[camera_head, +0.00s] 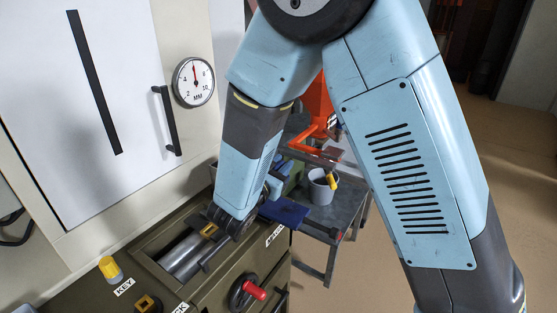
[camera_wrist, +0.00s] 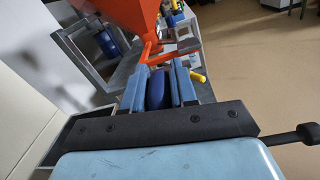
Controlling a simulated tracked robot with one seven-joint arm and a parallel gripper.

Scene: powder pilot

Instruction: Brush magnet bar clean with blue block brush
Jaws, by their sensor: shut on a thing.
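My gripper (camera_wrist: 158,82) shows in the wrist view as two light blue fingers with a dark blue rounded piece (camera_wrist: 155,90) between them. This looks like the blue block brush; its bristles are hidden. In the head view, the fingers are at the far side of the olive machine top, partly hidden by my arm. Below and left of my wrist is an open trough (camera_head: 150,238) holding silver cylinders (camera_head: 186,256). A yellow piece (camera_head: 209,230) sits at their far end. I cannot tell which part is the magnet bar, or whether the brush touches it.
An orange hopper frame (camera_head: 316,108) and a grey bucket (camera_head: 322,187) stand on a bench beyond the machine. A dark blue flat part (camera_head: 286,211) juts out beside my wrist. A yellow knob (camera_head: 110,268) and a red-handled crank (camera_head: 252,290) rise nearby. The floor at right is clear.

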